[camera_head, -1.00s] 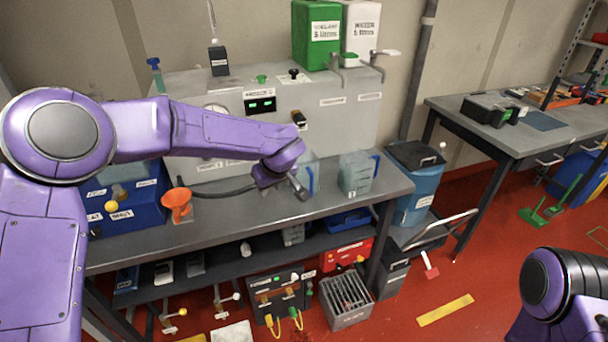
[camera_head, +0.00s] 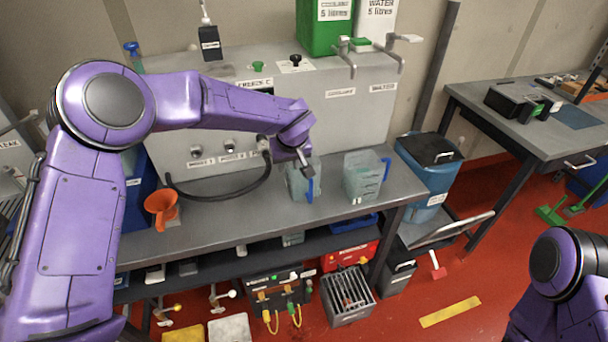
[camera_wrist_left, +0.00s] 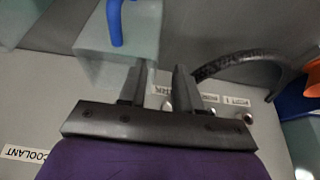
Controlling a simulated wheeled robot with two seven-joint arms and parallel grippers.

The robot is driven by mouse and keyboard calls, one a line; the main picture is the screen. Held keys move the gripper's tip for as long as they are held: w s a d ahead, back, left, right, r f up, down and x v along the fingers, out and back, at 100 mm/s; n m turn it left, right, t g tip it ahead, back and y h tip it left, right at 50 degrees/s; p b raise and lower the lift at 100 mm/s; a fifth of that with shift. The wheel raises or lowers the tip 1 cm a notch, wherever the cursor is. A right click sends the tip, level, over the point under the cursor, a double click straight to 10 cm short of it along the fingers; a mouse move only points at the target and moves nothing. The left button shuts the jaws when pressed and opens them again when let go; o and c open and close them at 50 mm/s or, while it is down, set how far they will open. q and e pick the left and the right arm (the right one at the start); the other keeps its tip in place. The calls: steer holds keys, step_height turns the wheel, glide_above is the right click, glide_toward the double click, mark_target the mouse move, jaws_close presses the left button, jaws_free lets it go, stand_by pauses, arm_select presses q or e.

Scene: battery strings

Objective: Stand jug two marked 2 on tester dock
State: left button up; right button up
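Two clear jugs with blue handles stand on the grey bench: a left jug (camera_head: 298,184) and a right jug (camera_head: 360,178). The right jug has a small white mark low on its front; I cannot read it surely as 2. My left gripper (camera_head: 304,168) is at the left jug's top, partly covering it. In the left wrist view, the fingers (camera_wrist_left: 160,84) are apart with nothing clearly between them. A jug with a blue handle (camera_wrist_left: 115,22) lies just beyond the left finger. I cannot pick out the tester dock. My right gripper is out of view.
A grey panel (camera_head: 345,122) with coolant and water labels and taps stands behind the jugs. A black hose (camera_head: 225,193) loops left of them. An orange funnel (camera_head: 161,207) is on the bench's left. A blue bin (camera_head: 430,170) stands right of the bench.

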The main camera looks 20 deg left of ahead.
mark_target(288, 169)
arm_select(q)
steer(key=p+x, duration=0.1)
steer(key=x, duration=0.2)
steer(key=w+p+x, duration=0.1)
steer(key=x, duration=0.2)
steer(key=shift+w, duration=0.25)
steer(key=shift+s+r, duration=0.1)
steer(key=shift+s, duration=0.15)
steer(key=c, duration=0.3)
jaws_close()
stand_by(0.4)
